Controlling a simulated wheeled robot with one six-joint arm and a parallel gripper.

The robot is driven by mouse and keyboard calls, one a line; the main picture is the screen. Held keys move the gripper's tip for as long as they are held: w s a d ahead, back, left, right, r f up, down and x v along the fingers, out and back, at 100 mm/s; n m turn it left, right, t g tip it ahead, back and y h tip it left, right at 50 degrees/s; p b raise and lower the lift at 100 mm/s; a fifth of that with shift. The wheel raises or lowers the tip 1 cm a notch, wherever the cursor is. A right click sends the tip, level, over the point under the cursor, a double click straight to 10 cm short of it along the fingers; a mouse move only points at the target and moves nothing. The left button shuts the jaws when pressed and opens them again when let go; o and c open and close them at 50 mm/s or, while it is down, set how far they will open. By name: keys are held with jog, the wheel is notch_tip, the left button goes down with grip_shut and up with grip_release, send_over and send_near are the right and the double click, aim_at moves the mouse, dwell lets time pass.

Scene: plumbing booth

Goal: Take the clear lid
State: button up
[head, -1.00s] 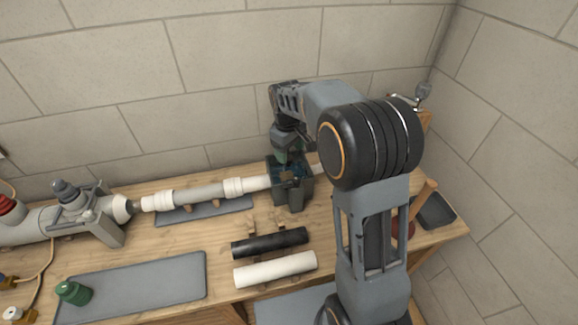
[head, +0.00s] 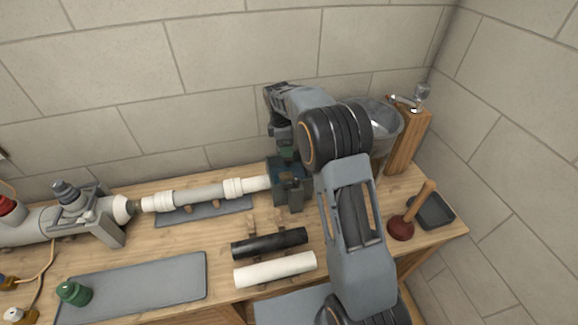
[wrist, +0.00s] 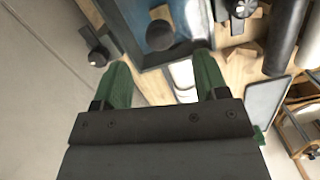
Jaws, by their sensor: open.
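A dark box (head: 291,196) stands on the bench at the right end of the white pipe. A bluish see-through cover, which looks like the clear lid (head: 274,172), shows at its top, partly behind my gripper. In the wrist view the bluish lid (wrist: 151,57) lies ahead of my fingers, with a dark round thing visible through or inside it. My gripper (wrist: 162,62) is open, its two green fingers spread apart and pointing down at the box, with nothing held. I cannot tell whether the fingers touch the lid. In the head view the fingertips are mostly hidden.
A white pipe (head: 205,194) runs left from the box to a grey clamp fitting. Black (head: 269,243) and white (head: 275,268) tubes lie in front. Walls close off the back and right.

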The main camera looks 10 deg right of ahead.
aim_at(289, 163)
jog(key=shift+d+f+p, duration=0.2)
jog(key=shift+f+p, duration=0.2)
jog(key=shift+f, duration=1.35)
jog(key=shift+d+f+p, duration=0.2)
jog(key=shift+f+p, duration=0.15)
jog(key=shift+f, duration=1.35)
jog(key=c, duration=1.1)
jog(key=shift+r, duration=0.1)
